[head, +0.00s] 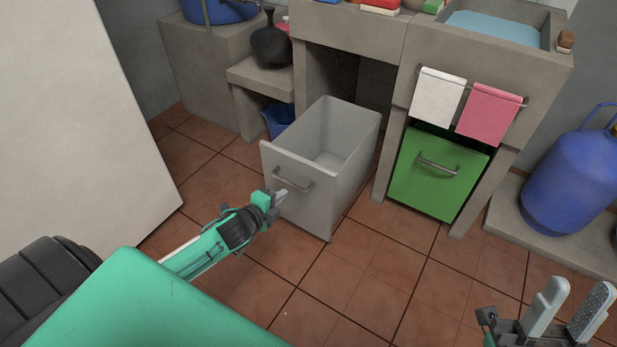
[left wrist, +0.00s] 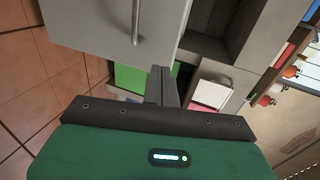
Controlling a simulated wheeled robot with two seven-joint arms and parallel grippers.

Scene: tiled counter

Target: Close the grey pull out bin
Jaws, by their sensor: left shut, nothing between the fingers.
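The grey pull out bin (head: 318,208) stands out from under the counter, its open top showing an empty inside. Its front panel has a metal bar handle (head: 294,181). In the left wrist view the front panel (left wrist: 90,22) and handle (left wrist: 136,20) fill the upper left. My left gripper (head: 281,198) is shut and empty, in front of the panel just below the handle; I cannot tell whether it touches. Its closed fingers show in the left wrist view (left wrist: 161,86). My right gripper (head: 568,312) is open and empty at the lower right, away from the bin.
A green bin (head: 430,178) sits under the counter to the right, below a white towel (head: 437,96) and a pink towel (head: 488,112). A blue gas cylinder (head: 569,182) stands at far right. A white panel (head: 80,120) is at left. The tiled floor before the bins is clear.

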